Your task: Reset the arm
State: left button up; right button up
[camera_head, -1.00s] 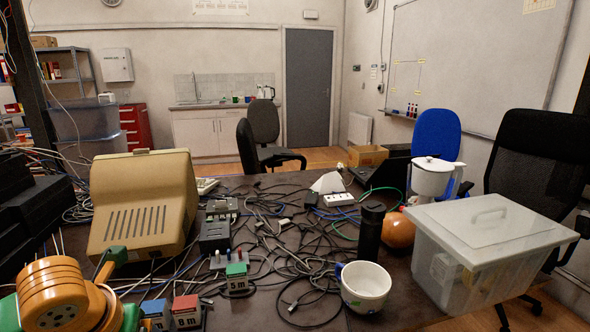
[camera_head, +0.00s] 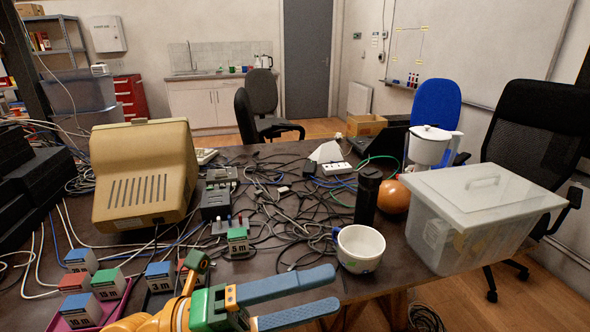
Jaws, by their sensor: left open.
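My left gripper (camera_head: 334,288) is at the bottom centre, its two long blue fingers pointing right with a gap between them. The fingers are open with nothing between them. Its orange and green arm comes in from the bottom left. The fingers are in front of the dark table's near edge, below the white mug (camera_head: 360,248) in the picture, and I see no contact with it. My right arm and gripper do not show.
A beige monitor (camera_head: 145,175), tangled black cables (camera_head: 285,205), small labelled blocks (camera_head: 108,283), a black cylinder (camera_head: 367,197) and a lidded clear bin (camera_head: 470,238) crowd the table. Open floor (camera_head: 545,285) shows at the lower right.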

pick_arm(q)
jog(key=w+a+r+n+t+y, duration=0.1)
jog(key=w+a+n+t+y, duration=0.45)
jog(key=n+t, duration=0.45)
jog(key=w+a+n+t+y, duration=0.4)
jog(key=a+n+t+y, duration=0.15)
jog(key=n+t, duration=0.5)
jog(key=w+a+f+n+g+y, duration=0.1)
jog(key=a+f+n+g+y, duration=0.25)
jog(key=f+n+y, duration=0.35)
jog(key=a+f+n+g+y, duration=0.3)
jog(key=a+f+n, duration=0.2)
jog(key=f, duration=0.3)
jog(key=s+d+f+n+g+h, duration=0.1)
jog(key=s+f+n+g, duration=0.1)
jog(key=s+f+g, duration=1.55)
jog(key=s+f+t+p, duration=0.1)
jog(key=s+f+p, duration=0.1)
jog(key=f, duration=0.6)
jog(key=s+f+t+p, duration=0.1)
jog(key=s+f+t, duration=0.1)
jog(key=f, duration=0.6)
jog(key=s+a+f+g+p, duration=0.1)
jog(key=s+a+f+p, duration=0.1)
jog(key=s+f, duration=0.7)
jog(key=s+m, duration=0.1)
jog(key=s, duration=0.2)
jog(key=shift+s+g, duration=0.15)
jog(key=shift+g, duration=0.2)
